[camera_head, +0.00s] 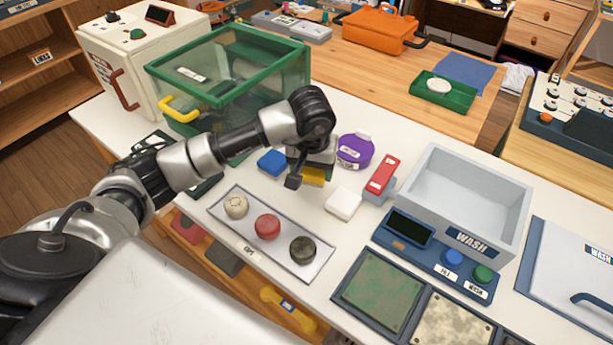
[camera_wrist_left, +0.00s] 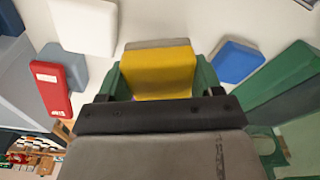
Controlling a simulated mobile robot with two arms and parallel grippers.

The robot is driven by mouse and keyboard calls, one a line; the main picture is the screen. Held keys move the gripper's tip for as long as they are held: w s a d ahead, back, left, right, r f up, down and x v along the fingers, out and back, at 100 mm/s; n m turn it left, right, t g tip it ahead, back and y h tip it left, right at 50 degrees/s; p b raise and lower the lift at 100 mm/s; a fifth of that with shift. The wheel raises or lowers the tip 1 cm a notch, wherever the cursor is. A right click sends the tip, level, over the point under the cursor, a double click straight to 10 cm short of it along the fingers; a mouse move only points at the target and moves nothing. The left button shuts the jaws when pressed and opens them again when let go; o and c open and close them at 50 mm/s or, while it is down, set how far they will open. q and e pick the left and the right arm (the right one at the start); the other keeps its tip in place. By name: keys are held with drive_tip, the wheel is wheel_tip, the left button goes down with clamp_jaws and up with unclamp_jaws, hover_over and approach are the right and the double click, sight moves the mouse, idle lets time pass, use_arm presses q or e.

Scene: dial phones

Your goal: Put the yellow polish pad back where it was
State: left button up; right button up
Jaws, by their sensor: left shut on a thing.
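The yellow polish pad (camera_head: 313,177) shows partly under my left gripper (camera_head: 303,178) in the head view, between a blue pad (camera_head: 272,161) and a white pad (camera_head: 343,204). In the left wrist view the yellow pad (camera_wrist_left: 158,72) sits between the two green fingers of my left gripper (camera_wrist_left: 157,78), which is shut on it. A grey layer shows along the pad's far edge. The blue pad (camera_wrist_left: 237,61) and white pad (camera_wrist_left: 84,25) lie on either side, apart from it. I cannot tell whether the yellow pad touches the table. My right gripper is not in view.
A purple round tin (camera_head: 355,151) and a red-topped block (camera_head: 382,176) stand close to the right. A tray (camera_head: 228,223) with three caps lies in front. A green glass-walled box (camera_head: 228,78) stands behind my left arm, and a grey wash basin (camera_head: 465,196) stands right.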

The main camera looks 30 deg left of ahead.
sight(307, 188)
use_arm(q)
drive_tip(key=shift+w+a+f, duration=0.15)
drive_tip(key=shift+a+f, duration=0.35)
drive_tip(key=shift+a, duration=0.25)
wheel_tip(307, 188, down, 3)
drive_tip(key=shift+f+p, duration=0.1)
drive_tip(key=shift+p, duration=0.3)
drive_tip(key=shift+f, duration=0.4)
drive_tip(key=shift+f, duration=0.15)
drive_tip(key=o, duration=0.9)
